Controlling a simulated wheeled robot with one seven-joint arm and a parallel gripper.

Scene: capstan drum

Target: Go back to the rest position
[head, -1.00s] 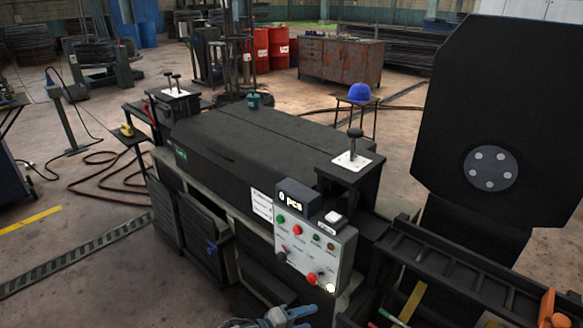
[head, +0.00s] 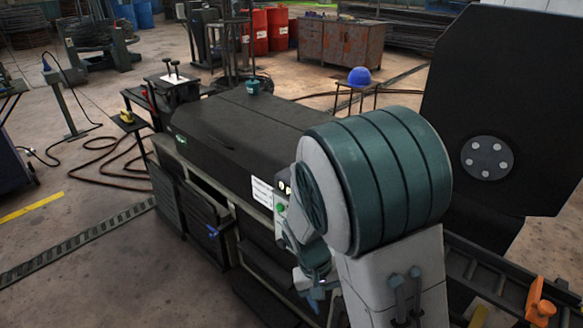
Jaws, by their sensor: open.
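My arm, with grey links and a large teal ribbed joint, fills the middle and right of the head view. My gripper (head: 309,287) shows only in part, small and low, below the arm's wrist and in front of the machine. It is open, and I see nothing held in it. The long black machine (head: 235,120) stands behind the arm. Its control panel (head: 280,207) is mostly hidden by the arm; only its left edge shows.
A large black plate (head: 500,100) with a bolted hub stands at the right. A blue helmet (head: 359,77) rests on a stool behind the machine. An orange-handled tool (head: 540,298) lies at the lower right. Open floor (head: 90,275) and a hose (head: 110,165) are at the left.

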